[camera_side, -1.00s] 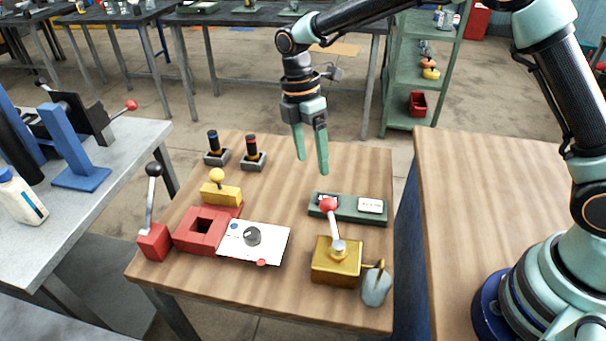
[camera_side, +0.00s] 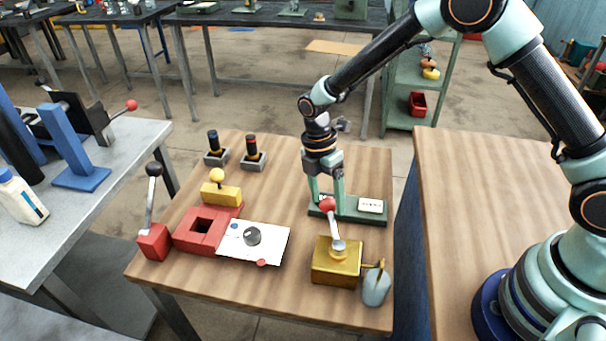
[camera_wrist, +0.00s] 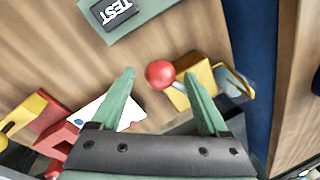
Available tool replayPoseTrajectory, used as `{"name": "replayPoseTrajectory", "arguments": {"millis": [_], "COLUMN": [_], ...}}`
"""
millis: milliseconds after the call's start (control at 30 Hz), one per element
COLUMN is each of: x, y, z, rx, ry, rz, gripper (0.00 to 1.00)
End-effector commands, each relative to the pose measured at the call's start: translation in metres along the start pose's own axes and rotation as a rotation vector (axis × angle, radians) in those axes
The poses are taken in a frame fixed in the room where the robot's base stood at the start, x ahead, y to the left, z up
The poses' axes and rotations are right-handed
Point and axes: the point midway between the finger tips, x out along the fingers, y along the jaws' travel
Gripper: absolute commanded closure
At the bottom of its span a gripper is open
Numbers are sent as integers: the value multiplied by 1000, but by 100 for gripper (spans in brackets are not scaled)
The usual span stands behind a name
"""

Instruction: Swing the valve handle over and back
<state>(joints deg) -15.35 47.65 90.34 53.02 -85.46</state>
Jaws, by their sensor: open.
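The valve is a brass block (camera_side: 336,262) with a silver lever (camera_side: 337,232) topped by a red ball knob (camera_side: 327,205). The lever stands up, leaning towards the back of the table. My gripper (camera_side: 327,200) points down just behind and around the knob, fingers apart. In the wrist view, the red knob (camera_wrist: 160,74) shows between the two open fingertips (camera_wrist: 160,78), with the brass block (camera_wrist: 194,72) beyond it. I cannot tell whether a finger touches the knob.
A green base with label plates (camera_side: 362,217) lies behind the valve, close to my fingers. A white panel with a dark dial (camera_side: 253,237), a red block (camera_side: 201,232), a yellow block (camera_side: 221,194) and two joysticks (camera_side: 252,153) stand to the left. The back middle of the table is clear.

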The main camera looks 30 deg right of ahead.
Motion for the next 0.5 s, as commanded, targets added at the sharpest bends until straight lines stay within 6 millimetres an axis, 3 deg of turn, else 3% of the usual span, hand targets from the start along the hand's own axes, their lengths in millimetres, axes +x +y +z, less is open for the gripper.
{"name": "replayPoseTrajectory", "arguments": {"millis": [367,500], "x": [6,6], "y": [0,0], "z": [0,0], "rx": [0,0], "ry": [0,0], "rz": [0,0], "gripper": [22,72]}}
